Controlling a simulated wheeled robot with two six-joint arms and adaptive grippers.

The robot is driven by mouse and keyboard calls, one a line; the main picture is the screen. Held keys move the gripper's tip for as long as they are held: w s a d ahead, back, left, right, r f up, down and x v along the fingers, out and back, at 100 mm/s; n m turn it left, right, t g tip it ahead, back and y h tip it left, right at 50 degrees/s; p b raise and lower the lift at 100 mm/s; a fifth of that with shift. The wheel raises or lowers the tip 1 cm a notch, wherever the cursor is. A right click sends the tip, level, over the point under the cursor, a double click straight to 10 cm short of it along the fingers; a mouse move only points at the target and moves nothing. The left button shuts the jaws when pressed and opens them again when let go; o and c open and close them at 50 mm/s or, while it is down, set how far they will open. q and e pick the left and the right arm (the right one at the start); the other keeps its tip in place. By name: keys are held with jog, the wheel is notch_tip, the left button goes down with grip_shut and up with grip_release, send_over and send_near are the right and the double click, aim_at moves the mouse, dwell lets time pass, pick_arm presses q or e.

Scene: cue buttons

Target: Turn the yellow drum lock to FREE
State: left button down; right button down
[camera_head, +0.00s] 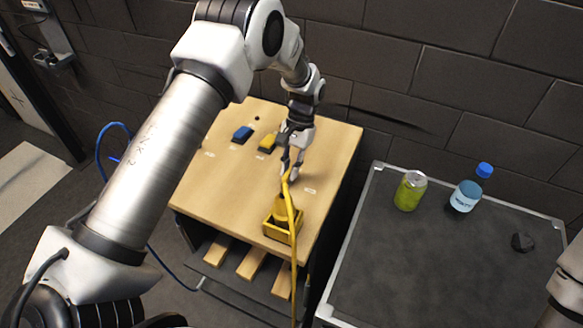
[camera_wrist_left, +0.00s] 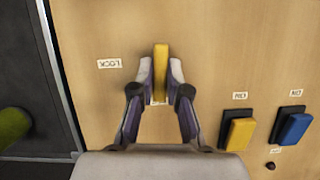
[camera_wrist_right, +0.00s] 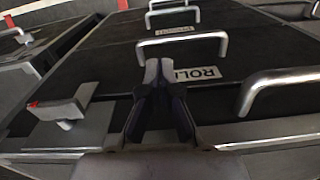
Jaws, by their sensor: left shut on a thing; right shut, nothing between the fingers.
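The yellow drum lock shows as a narrow yellow bar (camera_wrist_left: 160,72) in the left wrist view, over the wooden top. My left gripper (camera_wrist_left: 160,75) is shut on it, one finger on each side. In the head view my left gripper (camera_head: 289,172) reaches down to the wooden top and mostly hides the bar. A label reading LOCK (camera_wrist_left: 109,63) lies to the left of the bar in the left wrist view. Another label is mostly covered by the bar and cannot be read. My right gripper (camera_wrist_right: 158,75) is shut and empty in the right wrist view.
A blue button (camera_head: 242,134) and a yellow button (camera_head: 267,143) sit farther back on the wooden top (camera_head: 205,180). A yellow box (camera_head: 269,230) with a yellow cable stands in front. A can (camera_head: 410,190) and bottle (camera_head: 469,190) stand on a dark table at right.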

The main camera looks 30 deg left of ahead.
pick_arm(q)
jog(key=shift+s+f+n, duration=0.15)
jog(key=shift+s+n, duration=0.05)
jog(key=shift+n, duration=0.3)
jog(key=c, duration=1.2)
grip_release()
jog(key=shift+o, duration=0.2)
jog(key=shift+w, duration=0.1)
jog(key=v, duration=1.2)
jog(key=shift+a, duration=0.2)
